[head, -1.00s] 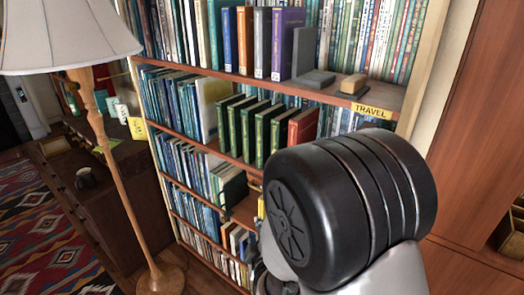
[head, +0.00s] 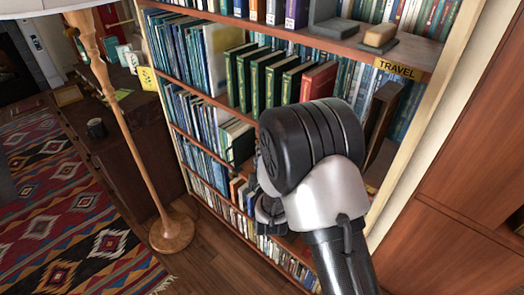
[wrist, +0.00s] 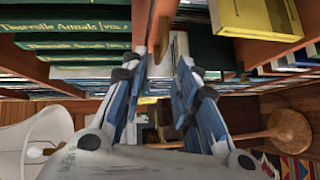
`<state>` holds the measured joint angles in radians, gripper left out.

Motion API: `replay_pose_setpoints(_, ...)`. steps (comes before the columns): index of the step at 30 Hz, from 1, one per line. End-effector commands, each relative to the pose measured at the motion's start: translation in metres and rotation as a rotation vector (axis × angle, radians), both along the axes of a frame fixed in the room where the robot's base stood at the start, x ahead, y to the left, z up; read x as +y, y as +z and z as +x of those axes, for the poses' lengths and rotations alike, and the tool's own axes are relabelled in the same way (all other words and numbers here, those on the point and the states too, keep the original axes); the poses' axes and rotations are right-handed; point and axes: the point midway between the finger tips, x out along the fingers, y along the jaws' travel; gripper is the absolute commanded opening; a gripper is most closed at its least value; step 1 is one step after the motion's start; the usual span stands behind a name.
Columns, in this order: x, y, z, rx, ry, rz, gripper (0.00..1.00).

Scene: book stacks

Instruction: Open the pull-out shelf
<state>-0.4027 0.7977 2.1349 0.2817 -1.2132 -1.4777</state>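The bookcase (head: 212,99) fills the middle of the head view, with several wooden shelf boards full of books. I cannot tell for sure which board is the pull-out shelf. In the wrist view, a brown board edge (wrist: 262,53) runs beside a small brass-coloured piece (wrist: 242,45), perhaps a handle. My gripper (wrist: 162,62) is open, its two blue-grey fingers apart with nothing clearly held between them. It points at the lower shelves, close to the boards; contact cannot be told. In the head view my wrist and arm hide the fingertips and the shelf part behind them.
Green volumes (head: 259,78) and a red book (head: 318,81) stand on the shelf above my gripper. A TRAVEL label (head: 398,69) marks the board higher up. A floor lamp (head: 122,115) stands left of the bookcase, near a dark cabinet (head: 118,140). Wood floor (head: 225,262) lies in front.

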Motion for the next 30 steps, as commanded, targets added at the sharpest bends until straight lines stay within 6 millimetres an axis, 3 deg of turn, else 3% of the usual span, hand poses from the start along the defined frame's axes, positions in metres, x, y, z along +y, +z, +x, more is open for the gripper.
replay_pose_setpoints(3,0.003,-0.005,0.023,-0.002,-0.001,0.001,0.28)
replay_pose_setpoints(10,0.006,-0.009,0.049,0.0,-0.001,0.001,0.28)
replay_pose_setpoints(21,0.007,-0.009,0.054,0.0,0.0,0.0,0.28)
replay_pose_setpoints(30,0.007,-0.008,0.054,0.0,0.0,0.001,0.08)
